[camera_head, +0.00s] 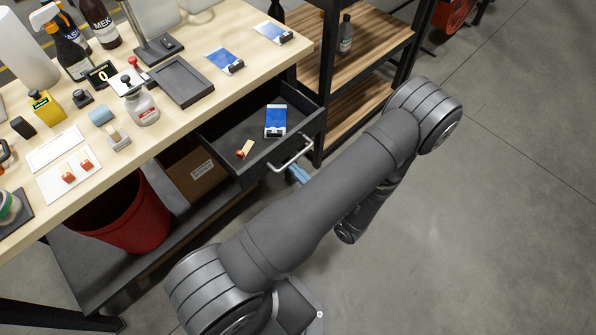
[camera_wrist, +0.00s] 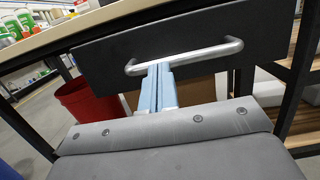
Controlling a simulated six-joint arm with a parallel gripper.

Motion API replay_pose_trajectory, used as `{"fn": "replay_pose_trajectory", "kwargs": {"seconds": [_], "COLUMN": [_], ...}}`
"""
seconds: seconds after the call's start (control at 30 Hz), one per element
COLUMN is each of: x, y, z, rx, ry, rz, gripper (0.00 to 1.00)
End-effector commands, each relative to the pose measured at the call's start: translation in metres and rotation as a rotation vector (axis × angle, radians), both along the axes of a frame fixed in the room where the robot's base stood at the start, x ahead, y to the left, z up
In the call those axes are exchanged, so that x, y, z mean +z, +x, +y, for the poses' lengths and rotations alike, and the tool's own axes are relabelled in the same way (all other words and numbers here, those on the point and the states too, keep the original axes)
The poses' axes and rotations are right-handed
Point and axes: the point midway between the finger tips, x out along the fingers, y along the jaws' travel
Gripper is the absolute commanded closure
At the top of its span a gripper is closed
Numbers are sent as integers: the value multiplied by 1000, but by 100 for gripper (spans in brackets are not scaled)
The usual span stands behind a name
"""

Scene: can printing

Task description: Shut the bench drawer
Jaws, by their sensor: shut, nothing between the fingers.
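The bench drawer (camera_head: 225,130) is pulled out from under the bench top in the head view. Inside it lie a blue and white clipboard-like item (camera_head: 275,120) and a small item with a red end (camera_head: 243,150). Its silver bar handle (camera_head: 291,154) is on the front panel, which also shows in the wrist view (camera_wrist: 100,62). In the wrist view my gripper's pale blue fingers (camera_wrist: 158,70) are together and empty, at the handle (camera_wrist: 185,55). I cannot tell whether they touch it.
The bench top (camera_head: 215,95) carries bottles, stamps, a grey tray (camera_head: 180,80) and blue cards. A red bin (camera_head: 125,215) and a cardboard box (camera_head: 192,172) stand on the lower shelf. A wooden shelf rack (camera_head: 355,65) is right of the drawer. The floor at right is clear.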

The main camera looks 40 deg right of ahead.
Motion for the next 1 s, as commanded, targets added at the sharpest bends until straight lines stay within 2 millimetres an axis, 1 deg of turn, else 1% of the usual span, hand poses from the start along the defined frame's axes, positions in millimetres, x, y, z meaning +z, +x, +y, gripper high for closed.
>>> {"fn": "replay_pose_trajectory", "kwargs": {"seconds": [0.17, 0.27, 0.37, 0.47, 0.8, 1.0], "x": [0, 0, 0, 0, 0, 0], "y": [3, 10, 24, 43, 127, 169], "z": [0, 0, 1, 1, 2, 2], "rx": [1, 2, 4, 6, 8, 6], "ry": [1, 1, 0, 1, -1, -1], "rz": [0, 0, 0, 0, -1, -1], "gripper": [100, 100, 100, 100, 100, 100]}}
